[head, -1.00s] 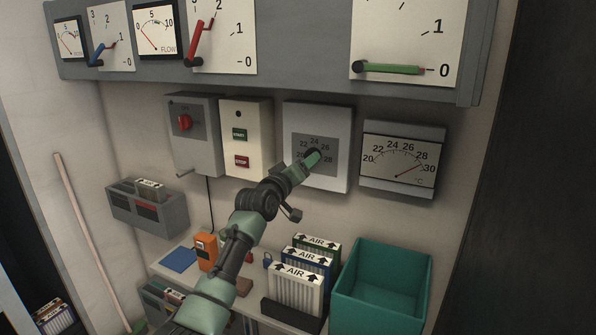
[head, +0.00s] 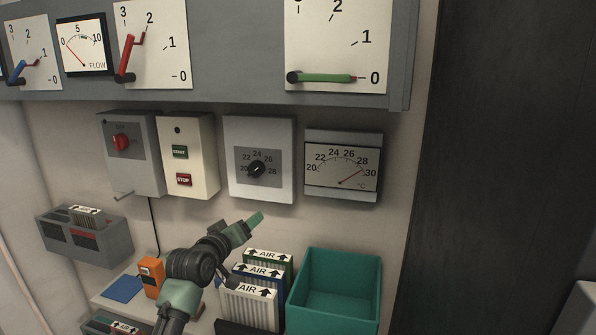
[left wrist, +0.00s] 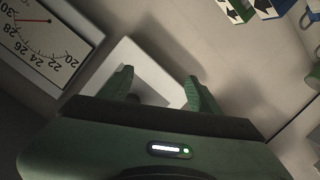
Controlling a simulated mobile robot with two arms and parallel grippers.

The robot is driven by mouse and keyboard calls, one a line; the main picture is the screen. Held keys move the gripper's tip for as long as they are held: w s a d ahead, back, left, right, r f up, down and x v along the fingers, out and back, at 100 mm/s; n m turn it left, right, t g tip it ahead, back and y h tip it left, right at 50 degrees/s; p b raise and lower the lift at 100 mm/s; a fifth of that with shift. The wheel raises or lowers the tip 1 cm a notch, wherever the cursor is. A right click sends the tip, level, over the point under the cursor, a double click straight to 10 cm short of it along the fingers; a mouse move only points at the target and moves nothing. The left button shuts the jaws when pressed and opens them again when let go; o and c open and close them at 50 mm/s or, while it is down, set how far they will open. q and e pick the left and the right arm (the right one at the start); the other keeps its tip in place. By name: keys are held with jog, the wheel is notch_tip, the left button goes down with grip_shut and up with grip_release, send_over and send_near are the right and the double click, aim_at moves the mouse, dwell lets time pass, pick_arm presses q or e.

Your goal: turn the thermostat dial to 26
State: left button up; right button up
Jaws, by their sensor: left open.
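The thermostat (head: 233,190) is a pale grey box on the wall in the head view. Its round black dial (head: 257,169) sits in a darker panel with a scale from 20 to 28; its mark is too small to read. My left gripper (head: 256,217), green-fingered, is below the dial, apart from it. In the left wrist view my left gripper (left wrist: 160,80) is open and empty, with the white thermostat box (left wrist: 148,58) beyond the fingers. The dial is not clear there. My right gripper is not in view.
Right of the thermostat, a thermometer (head: 342,188) has its needle near 30. A start/stop box (head: 200,135) and a red-switch box (head: 140,165) are to the left. Below stand several AIR filters (head: 250,308) and a teal bin (head: 335,315). A grey gauge panel (head: 230,85) runs above.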

pick_arm(q)
jog(key=s+f+m+g+y, duration=0.1)
jog(key=s+f+m+g, duration=0.4)
jog(key=s+f, duration=1.65)
jog(key=s+a+f+m+g+y, duration=0.1)
jog(key=s+f+g, duration=0.25)
jog(key=s, duration=1.15)
jog(key=s+a+f+g+y, duration=0.1)
jog(key=s+f+g, duration=0.25)
jog(key=s, duration=1.15)
notch_tip(320, 180, down, 24)
jog(key=g, duration=0.1)
jog(key=s+a+f+g, duration=0.1)
jog(key=s+a+f, duration=0.1)
jog(key=s+f, duration=1.5)
jog(key=shift+s+a+f+m+g+b, duration=0.3)
jog(key=shift+s+a+m, duration=0.05)
jog(key=shift+s+m, duration=0.1)
